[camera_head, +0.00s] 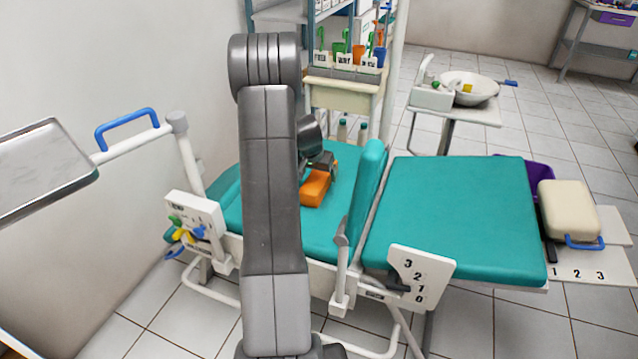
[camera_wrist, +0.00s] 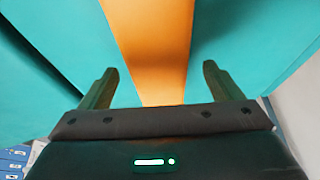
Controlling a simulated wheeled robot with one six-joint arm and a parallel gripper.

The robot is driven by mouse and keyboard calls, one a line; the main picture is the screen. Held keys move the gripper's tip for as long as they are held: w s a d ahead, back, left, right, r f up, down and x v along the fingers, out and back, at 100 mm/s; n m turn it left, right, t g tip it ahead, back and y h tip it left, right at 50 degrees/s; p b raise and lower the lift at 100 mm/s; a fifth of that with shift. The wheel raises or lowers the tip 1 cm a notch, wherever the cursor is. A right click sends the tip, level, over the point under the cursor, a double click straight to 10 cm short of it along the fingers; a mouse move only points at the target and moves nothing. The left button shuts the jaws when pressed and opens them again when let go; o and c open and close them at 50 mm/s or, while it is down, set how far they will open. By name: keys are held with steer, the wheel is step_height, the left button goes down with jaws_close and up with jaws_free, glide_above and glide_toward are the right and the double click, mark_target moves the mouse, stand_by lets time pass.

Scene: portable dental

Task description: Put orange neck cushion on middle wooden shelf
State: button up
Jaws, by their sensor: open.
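The orange neck cushion (camera_head: 316,187) lies on the teal seat (camera_head: 345,160) of the dental chair, left of the raised teal panel. In the wrist view the orange cushion (camera_wrist: 152,45) runs up the middle between the two fingers. My gripper (camera_head: 322,163) is at the cushion in the head view, and my arm hides part of that area. In the wrist view my gripper (camera_wrist: 157,82) is open, with a finger on each side of the cushion and gaps between. I cannot tell which shelf is the middle wooden one; a pale shelf (camera_head: 340,97) shows on the rack behind.
A raised teal panel (camera_head: 369,183) stands close right of the cushion. A metal tray (camera_head: 40,165) juts in at the left. A basin (camera_head: 468,88) on a stand is at the back right. A beige box (camera_head: 570,208) sits at the right.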

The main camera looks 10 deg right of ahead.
mark_target(319, 175)
steer(key=x, duration=0.4)
steer(key=shift+b, duration=0.3)
steer(key=shift+s+r, duration=0.1)
steer(key=c, duration=1.2)
